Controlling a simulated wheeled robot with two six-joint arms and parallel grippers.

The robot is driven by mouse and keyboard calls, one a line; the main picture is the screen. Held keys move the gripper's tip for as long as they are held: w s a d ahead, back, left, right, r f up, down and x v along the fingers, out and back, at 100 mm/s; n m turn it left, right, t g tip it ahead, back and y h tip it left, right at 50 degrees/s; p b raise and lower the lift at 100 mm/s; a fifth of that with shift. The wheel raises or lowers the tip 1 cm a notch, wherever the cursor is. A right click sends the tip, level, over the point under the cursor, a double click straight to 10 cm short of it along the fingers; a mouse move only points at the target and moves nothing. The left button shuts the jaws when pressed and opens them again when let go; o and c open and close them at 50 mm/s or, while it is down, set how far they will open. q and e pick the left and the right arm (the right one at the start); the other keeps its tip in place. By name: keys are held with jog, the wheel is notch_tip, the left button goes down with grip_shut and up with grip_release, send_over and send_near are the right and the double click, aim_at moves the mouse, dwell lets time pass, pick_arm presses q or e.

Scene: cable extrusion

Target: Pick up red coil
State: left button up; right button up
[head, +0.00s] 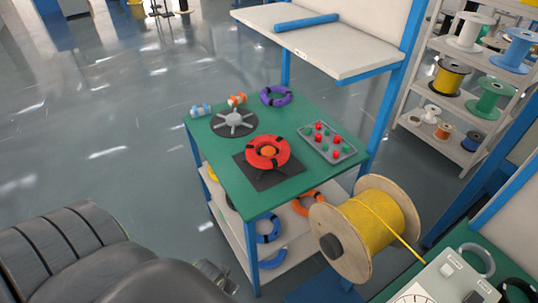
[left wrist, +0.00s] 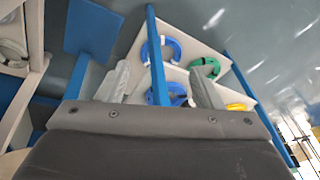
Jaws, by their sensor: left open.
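The red coil (head: 268,152), with dark bands, lies on a black stand (head: 262,175) on the green table top (head: 225,170). Something orange shows in its centre. My left gripper (head: 216,278) is low in the head view, in front of the table's near left leg and below the table top, well apart from the red coil. In the left wrist view my left gripper (left wrist: 162,85) has its two grey fingers spread with nothing held between them. The red coil does not show there. My right gripper is in neither view.
A purple coil (head: 276,95), a grey spoked reel (head: 235,122) and a tray of red and green buttons (head: 327,143) share the table top. Blue coils (head: 267,228) lie on the lower shelf. A large yellow cable spool (head: 365,228) stands at the right. Floor left of the table is clear.

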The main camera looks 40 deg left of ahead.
pick_arm(q)
jog(key=w+a+r+t, duration=0.1)
jog(key=w+r+t, duration=0.25)
jog(key=r, duration=1.05)
jog(key=t+h, duration=0.2)
jog(key=t, duration=0.6)
send_near(282, 155)
jog(key=shift+w+d+f+m+b, duration=0.15)
jog(key=shift+w+b, duration=0.1)
jog(key=shift+w, duration=0.3)
jog(key=shift+w+a+f+m+b, duration=0.1)
jog(key=shift+w+f+m+b, duration=0.1)
jog(key=shift+w, duration=0.35)
jog(key=shift+x, duration=2.75)
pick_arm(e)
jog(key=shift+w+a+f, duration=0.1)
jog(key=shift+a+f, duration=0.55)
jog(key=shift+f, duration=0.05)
pick_arm(q)
jog(key=c, duration=1.3)
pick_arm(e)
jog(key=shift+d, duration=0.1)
